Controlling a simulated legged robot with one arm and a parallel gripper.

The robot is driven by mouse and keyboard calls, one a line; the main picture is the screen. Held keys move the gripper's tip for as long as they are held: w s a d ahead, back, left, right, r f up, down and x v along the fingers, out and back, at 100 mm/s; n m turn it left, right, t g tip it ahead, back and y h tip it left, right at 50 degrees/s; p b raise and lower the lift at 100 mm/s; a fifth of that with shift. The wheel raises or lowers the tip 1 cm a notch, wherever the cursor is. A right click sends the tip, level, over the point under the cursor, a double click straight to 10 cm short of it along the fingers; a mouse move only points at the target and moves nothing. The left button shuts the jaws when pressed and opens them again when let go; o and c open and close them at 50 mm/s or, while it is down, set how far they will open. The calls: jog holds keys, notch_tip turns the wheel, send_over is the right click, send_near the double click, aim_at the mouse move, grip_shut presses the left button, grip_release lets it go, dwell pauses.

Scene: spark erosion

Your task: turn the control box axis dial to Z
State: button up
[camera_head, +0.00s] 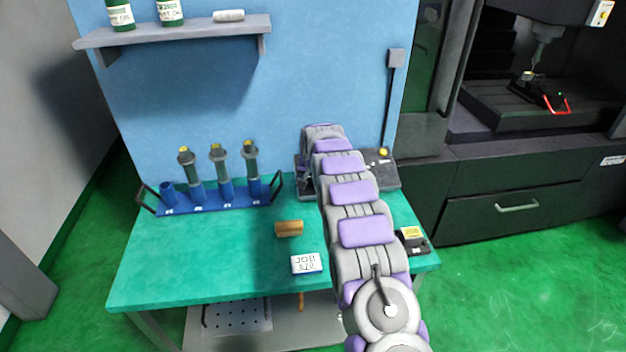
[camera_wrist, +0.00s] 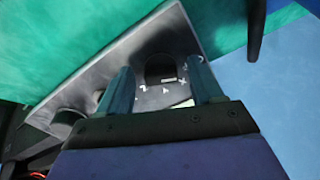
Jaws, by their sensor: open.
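The control box (camera_head: 383,172) is a dark grey sloped box at the back right of the green table, partly hidden behind my arm in the head view. In the wrist view its grey panel (camera_wrist: 110,75) fills the middle. The dark round axis dial (camera_wrist: 159,68) sits on that panel, with a small pale mark near its lower right edge. Small white markings surround it; one at its lower left looks like a Z, the others are hard to read. My gripper (camera_wrist: 161,76) is open, with one finger on each side of the dial. Contact with the dial cannot be told.
A second dark round knob (camera_wrist: 66,119) is on the box. A blue rack (camera_head: 215,198) with several holders stands at the back left. A brass block (camera_head: 289,228), a job card (camera_head: 307,263) and a small black-and-yellow item (camera_head: 413,238) lie on the table (camera_head: 185,255).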

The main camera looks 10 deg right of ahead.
jog(key=shift+a, duration=0.25)
jog(key=shift+d, duration=0.35)
jog(key=c, duration=0.4)
jog(key=shift+a, duration=0.15)
jog(key=c, duration=0.7)
jog(key=shift+o, duration=0.2)
